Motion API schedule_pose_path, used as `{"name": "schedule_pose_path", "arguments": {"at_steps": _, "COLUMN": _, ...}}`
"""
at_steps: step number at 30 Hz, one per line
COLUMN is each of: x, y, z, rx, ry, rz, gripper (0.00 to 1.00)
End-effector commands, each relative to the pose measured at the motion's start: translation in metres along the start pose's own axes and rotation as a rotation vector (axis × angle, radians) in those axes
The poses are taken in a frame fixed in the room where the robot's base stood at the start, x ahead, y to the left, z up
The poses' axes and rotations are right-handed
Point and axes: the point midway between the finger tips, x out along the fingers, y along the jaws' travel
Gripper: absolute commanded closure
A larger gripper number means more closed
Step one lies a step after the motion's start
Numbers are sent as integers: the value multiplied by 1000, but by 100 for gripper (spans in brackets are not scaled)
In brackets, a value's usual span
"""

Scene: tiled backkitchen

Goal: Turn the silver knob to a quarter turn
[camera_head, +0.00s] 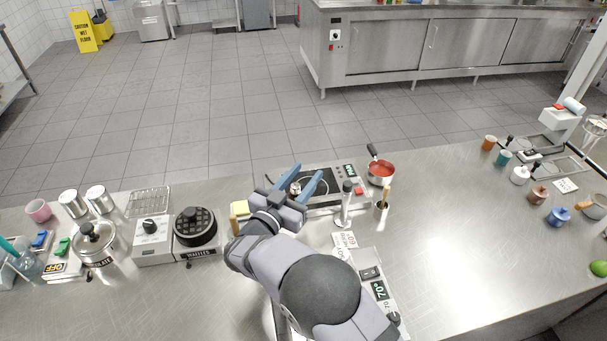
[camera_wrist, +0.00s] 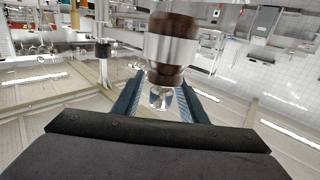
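My gripper (camera_head: 308,172) is open in the camera_head view, its two blue fingers apart over the steel-topped appliance (camera_head: 335,178). A small silver round part, likely the silver knob (camera_head: 296,188), shows between the fingers near their base. In the camera_wrist view, the fingers of my gripper (camera_wrist: 162,80) stand apart on both sides of a shiny silver part (camera_wrist: 160,98). I cannot tell whether either finger touches it. A brown and silver cylinder (camera_wrist: 172,48) looms just beyond it. The knob's turn angle is not readable.
A red saucepan (camera_head: 380,174) stands right of the appliance, and an upright silver-stemmed post (camera_head: 345,205) stands in front. A waffle iron (camera_head: 195,228) is left of my arm. The counter's right middle (camera_head: 450,230) is clear.

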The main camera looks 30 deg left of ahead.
Motion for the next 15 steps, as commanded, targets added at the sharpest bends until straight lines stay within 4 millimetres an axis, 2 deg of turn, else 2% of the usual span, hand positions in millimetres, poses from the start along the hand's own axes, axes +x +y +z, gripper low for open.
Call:
{"name": "schedule_pose_path", "arguments": {"at_steps": 5, "x": 0, "y": 0, "z": 0, "rx": 0, "ry": 0, "rz": 0, "gripper": 61}}
{"name": "schedule_pose_path", "arguments": {"at_steps": 9, "x": 0, "y": 0, "z": 0, "rx": 0, "ry": 0, "rz": 0, "gripper": 95}}
{"name": "schedule_pose_path", "arguments": {"at_steps": 10, "x": 0, "y": 0, "z": 0, "rx": 0, "ry": 0, "rz": 0, "gripper": 100}}
{"name": "schedule_pose_path", "arguments": {"at_steps": 15, "x": 0, "y": 0, "z": 1, "rx": 1, "ry": 1, "rz": 5, "gripper": 100}}
